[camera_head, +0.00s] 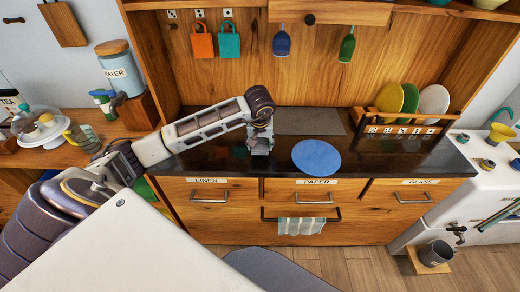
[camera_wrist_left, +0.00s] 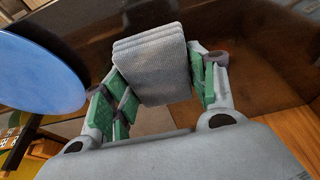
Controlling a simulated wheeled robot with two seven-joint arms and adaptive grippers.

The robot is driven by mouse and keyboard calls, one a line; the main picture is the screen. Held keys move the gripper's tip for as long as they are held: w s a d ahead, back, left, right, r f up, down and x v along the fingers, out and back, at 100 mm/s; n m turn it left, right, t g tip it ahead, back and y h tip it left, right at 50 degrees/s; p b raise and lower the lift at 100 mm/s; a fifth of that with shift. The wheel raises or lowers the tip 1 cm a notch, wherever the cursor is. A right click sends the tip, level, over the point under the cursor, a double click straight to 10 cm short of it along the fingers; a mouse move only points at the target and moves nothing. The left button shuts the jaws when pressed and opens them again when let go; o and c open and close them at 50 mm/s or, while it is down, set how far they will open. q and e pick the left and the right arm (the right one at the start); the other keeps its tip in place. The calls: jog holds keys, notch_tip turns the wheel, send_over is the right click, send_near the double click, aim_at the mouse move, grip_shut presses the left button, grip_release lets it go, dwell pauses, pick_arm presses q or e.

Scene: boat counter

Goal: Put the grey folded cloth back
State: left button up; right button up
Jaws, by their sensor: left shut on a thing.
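The grey folded cloth (camera_wrist_left: 150,62) is a small ribbed stack of several layers. In the left wrist view it stands between the green finger pads of my left gripper (camera_wrist_left: 162,92), which is shut on it. In the head view my left gripper (camera_head: 260,146) points down over the dark counter (camera_head: 225,162), left of the blue disc (camera_head: 316,158). The cloth is hard to tell from the gripper there, and I cannot tell whether it touches the counter. The drawer labelled LINEN (camera_head: 209,190) is below and looks closed. My right gripper is out of view.
The PAPER drawer (camera_head: 315,192) and GLASS drawer (camera_head: 413,192) look closed. A grey mat (camera_head: 310,121) lies at the counter's back. A rack with coloured plates (camera_head: 410,99) stands at right. A striped towel (camera_head: 302,226) hangs on the front rail.

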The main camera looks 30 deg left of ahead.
pick_arm(q)
jog(key=shift+f, duration=0.2)
jog(key=shift+f, duration=1.85)
jog(key=shift+f, duration=0.2)
jog(key=o, duration=0.9)
jog(key=shift+r+p, duration=0.2)
jog(key=shift+p, duration=0.1)
jog(key=shift+b+v, duration=0.95)
jog(key=shift+v, duration=5)
